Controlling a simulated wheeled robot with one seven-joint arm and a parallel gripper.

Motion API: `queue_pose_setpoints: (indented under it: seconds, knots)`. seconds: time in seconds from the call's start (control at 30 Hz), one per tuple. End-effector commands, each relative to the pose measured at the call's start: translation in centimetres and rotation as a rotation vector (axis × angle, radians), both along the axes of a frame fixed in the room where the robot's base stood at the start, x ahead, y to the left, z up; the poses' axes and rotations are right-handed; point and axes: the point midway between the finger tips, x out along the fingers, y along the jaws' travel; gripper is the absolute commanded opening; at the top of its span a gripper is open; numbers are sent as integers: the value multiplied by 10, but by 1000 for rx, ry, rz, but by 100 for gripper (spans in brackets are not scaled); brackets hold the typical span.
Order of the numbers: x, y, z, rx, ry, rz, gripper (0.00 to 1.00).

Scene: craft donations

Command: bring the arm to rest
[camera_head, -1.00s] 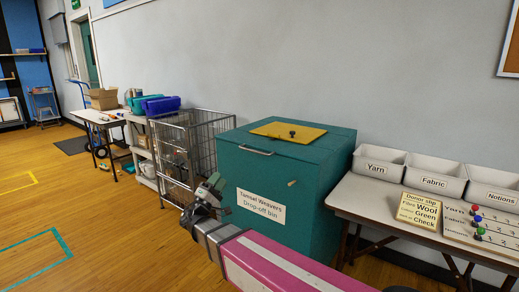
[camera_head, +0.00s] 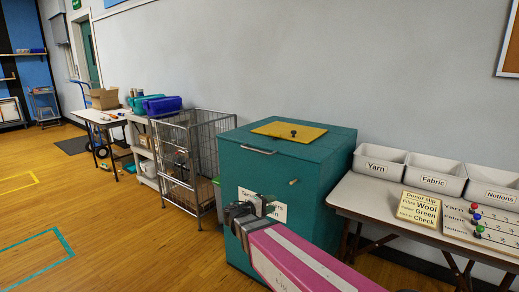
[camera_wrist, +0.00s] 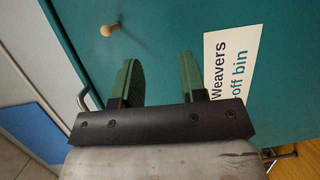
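My gripper (camera_wrist: 160,78) has its two green fingers apart with nothing between them in the wrist view. In the head view my gripper (camera_head: 250,208) is in front of the teal drop-off bin (camera_head: 270,170) and covers part of its white label (camera_head: 278,211). The bin's front also fills much of the wrist view (camera_wrist: 165,25), with a wooden knob (camera_wrist: 109,29) beyond the left finger. I cannot tell whether the gripper touches the bin.
A yellow lid panel (camera_head: 289,130) lies on the bin's top. A wire cage cart (camera_head: 190,160) stands left of the bin. A table (camera_head: 350,203) at right holds Yarn, Fabric and Notions trays, a donor slip and a pegged board. The floor at left is open.

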Motion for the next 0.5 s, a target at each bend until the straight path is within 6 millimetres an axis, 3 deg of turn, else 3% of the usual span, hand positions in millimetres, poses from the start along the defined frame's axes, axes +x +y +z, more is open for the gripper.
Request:
queue_pose_setpoints:
  seconds: [0.03,0.2,0.33,0.5]
  knots:
    - [-6,-26,-15,69,52,-45,39]
    - [-28,-84,-67,337,215,-176,39]
    - [-50,-115,-102,559,312,-267,39]
    - [-80,-139,-138,866,398,-370,39]
